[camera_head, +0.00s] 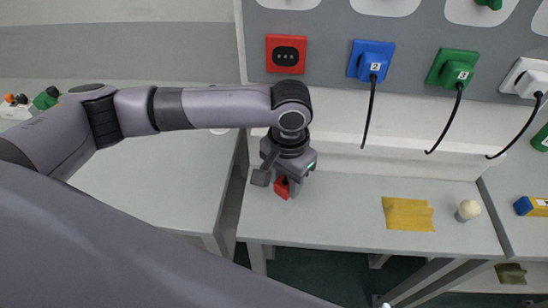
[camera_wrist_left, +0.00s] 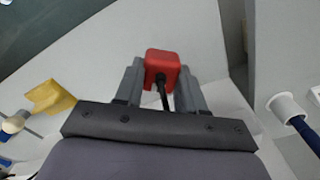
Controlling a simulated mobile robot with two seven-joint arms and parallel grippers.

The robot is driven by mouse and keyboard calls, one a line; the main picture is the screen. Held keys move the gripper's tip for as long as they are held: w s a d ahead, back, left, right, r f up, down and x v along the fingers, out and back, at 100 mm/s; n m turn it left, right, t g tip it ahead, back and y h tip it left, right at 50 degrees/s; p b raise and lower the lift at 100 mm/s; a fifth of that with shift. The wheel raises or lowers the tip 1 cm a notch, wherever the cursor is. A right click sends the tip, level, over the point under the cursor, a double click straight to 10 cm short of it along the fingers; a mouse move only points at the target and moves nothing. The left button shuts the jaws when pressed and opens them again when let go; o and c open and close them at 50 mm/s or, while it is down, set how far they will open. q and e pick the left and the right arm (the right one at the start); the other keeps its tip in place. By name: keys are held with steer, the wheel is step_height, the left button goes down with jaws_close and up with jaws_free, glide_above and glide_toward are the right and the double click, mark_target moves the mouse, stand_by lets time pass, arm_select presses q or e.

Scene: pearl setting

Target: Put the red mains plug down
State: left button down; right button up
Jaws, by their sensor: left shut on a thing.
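The red mains plug (camera_head: 282,188) is between the fingers of my left gripper (camera_head: 281,184), over the left part of the light grey table (camera_head: 330,215). In the left wrist view the plug (camera_wrist_left: 161,66) is a red block with a black cable running back toward the gripper's palm. The two grey fingers (camera_wrist_left: 161,85) are shut on its sides. I cannot tell whether the plug touches the tabletop. My right gripper is not in view.
A red socket (camera_head: 286,54) on the wall panel is empty. Blue (camera_head: 371,60), green (camera_head: 452,68) and white (camera_head: 525,77) plugs sit in sockets, cables hanging. A yellow cloth (camera_head: 408,214) and a pale knob (camera_head: 468,210) lie on the table's right. The middle is clear.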

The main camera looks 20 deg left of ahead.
mark_target(284, 208)
arm_select(q)
steer(key=shift+f, duration=0.15)
steer(key=shift+s+f+b, duration=0.15)
steer(key=shift+f+b, duration=0.65)
steer(key=shift+f, duration=0.05)
step_height(284, 208, down, 3)
steer(key=b, duration=0.4)
steer(key=shift+f, duration=0.2)
steer(key=shift+f+p, duration=0.3)
steer(key=shift+f, duration=0.35)
steer(key=shift+f, duration=0.15)
steer(key=c, duration=0.6)
jaws_free()
